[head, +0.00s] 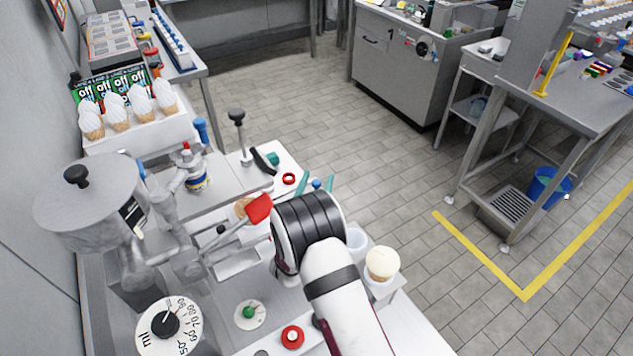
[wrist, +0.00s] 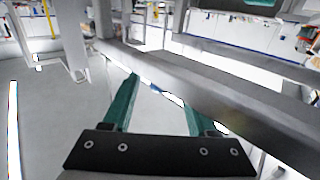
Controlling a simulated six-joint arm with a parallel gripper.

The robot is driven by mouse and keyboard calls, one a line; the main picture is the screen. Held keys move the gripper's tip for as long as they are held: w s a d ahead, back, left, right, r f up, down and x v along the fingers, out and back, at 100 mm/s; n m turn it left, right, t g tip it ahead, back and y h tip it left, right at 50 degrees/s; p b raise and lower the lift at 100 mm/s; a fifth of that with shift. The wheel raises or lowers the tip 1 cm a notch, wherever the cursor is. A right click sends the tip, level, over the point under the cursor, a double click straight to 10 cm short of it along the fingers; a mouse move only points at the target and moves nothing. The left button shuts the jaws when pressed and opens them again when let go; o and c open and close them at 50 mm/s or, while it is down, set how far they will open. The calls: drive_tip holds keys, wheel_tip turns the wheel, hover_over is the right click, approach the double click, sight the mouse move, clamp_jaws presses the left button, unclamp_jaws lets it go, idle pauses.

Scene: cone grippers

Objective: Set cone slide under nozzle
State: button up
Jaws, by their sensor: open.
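My gripper (head: 316,184) is in the middle of the head view, with its teal fingers pointing away from the camera. The wrist view also shows my gripper (wrist: 161,95), open, with nothing held between the fingers; a grey metal bar runs past them. A tan cone-like piece (head: 242,207) sits beside a red part (head: 259,207) on the filling machine, left of my gripper. The red part partly covers it. I cannot clearly make out the cone slide or the nozzle tip; my arm hides part of the machine's right side.
The filling machine has a lidded hopper (head: 92,205), a dial (head: 168,322) and a red button (head: 292,337). Filled cones (head: 117,112) stand in a rack at the back left.

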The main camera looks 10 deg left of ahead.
clamp_jaws()
idle(1.3)
